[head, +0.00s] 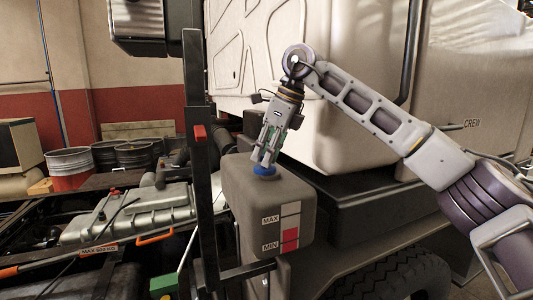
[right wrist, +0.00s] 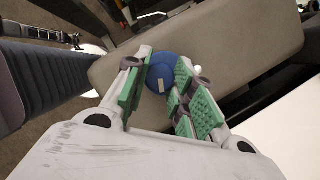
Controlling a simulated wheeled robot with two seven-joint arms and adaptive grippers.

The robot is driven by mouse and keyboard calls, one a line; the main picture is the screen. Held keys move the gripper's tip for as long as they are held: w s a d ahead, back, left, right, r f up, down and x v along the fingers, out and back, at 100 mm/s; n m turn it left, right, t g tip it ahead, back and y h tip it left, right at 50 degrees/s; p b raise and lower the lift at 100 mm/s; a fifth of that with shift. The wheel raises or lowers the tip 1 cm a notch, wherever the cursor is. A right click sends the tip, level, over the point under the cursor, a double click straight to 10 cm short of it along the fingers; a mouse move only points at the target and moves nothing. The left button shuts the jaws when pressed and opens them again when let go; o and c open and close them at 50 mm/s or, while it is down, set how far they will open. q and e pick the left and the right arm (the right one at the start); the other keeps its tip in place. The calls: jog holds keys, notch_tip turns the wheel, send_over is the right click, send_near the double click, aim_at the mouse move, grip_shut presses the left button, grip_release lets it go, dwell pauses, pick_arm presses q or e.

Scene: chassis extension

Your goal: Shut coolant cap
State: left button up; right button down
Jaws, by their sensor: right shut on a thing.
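The blue coolant cap (head: 264,170) sits on top of the grey coolant tank (head: 247,210), which has MAX and MIN marks and a red level strip on its front. My right gripper (head: 264,158) reaches down from above and is shut on the cap. In the right wrist view the round cap (right wrist: 162,72) shows between the green-padded fingers (right wrist: 158,88), with a small pale mark on it. The fingers hide part of the cap's sides, and I cannot tell how tightly the cap sits on the tank. My left gripper is not in view.
A black upright post (head: 198,130) with a red block stands just left of the tank. The pale cab body (head: 340,120) rises behind my right arm. A tyre (head: 395,278) is below right. Drums (head: 70,167) stand far left.

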jog(key=c, duration=1.1)
grip_release()
jog(key=shift+c, duration=0.2)
jog(key=v, duration=1.2)
